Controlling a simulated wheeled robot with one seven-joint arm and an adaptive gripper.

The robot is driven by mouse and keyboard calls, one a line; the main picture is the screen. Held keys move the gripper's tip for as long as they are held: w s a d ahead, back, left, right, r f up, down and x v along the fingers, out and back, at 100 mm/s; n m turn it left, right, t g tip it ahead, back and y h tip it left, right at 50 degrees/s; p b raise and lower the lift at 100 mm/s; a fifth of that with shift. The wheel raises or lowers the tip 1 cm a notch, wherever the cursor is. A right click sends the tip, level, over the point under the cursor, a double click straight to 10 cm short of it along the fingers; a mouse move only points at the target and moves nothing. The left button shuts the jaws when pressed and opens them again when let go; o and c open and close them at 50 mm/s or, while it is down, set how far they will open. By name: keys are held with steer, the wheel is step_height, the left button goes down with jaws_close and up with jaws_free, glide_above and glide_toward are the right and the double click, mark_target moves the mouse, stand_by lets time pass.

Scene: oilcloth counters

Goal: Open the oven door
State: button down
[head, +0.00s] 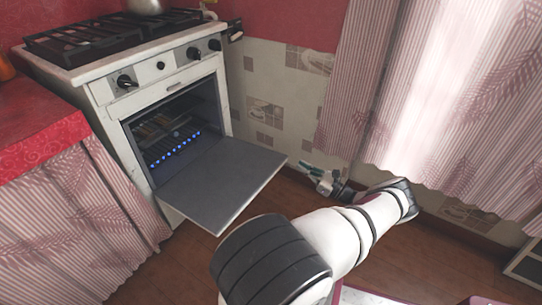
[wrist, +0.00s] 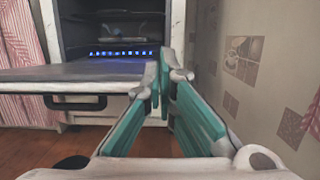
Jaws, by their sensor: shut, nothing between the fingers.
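The white oven (head: 162,120) stands at the left in the head view with its door (head: 222,183) swung down, lying about level. The inside is in view, with racks and a row of blue flames or lights, which also show in the wrist view (wrist: 122,53). In the wrist view the door (wrist: 85,73) spreads at the left, with its dark handle (wrist: 75,103) along the front edge. My gripper (head: 307,166) is to the right of the door's outer corner and appears apart from it. Its teal fingers (wrist: 163,72) are together and hold nothing.
A red-topped counter (head: 45,122) with a striped curtain is left of the oven. Black stove grates (head: 100,38) and a pot (head: 146,5) are on top. The tiled wall (head: 275,95) and pink curtains (head: 440,90) are close on the right. Wooden floor lies below the door.

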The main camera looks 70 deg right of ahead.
mark_target(282, 162)
steer(key=b+x, duration=0.1)
steer(key=x, duration=0.9)
steer(key=shift+a+f, duration=0.1)
steer(key=shift+a, duration=0.05)
steer(key=shift+w+r, duration=0.3)
steer(key=shift+r, duration=0.25)
steer(key=shift+w+r, duration=0.3)
steer(key=shift+r, duration=0.25)
steer(key=shift+w+d+r+b, duration=0.3)
steer(key=shift+w+r, duration=0.1)
steer(key=shift+r, duration=0.25)
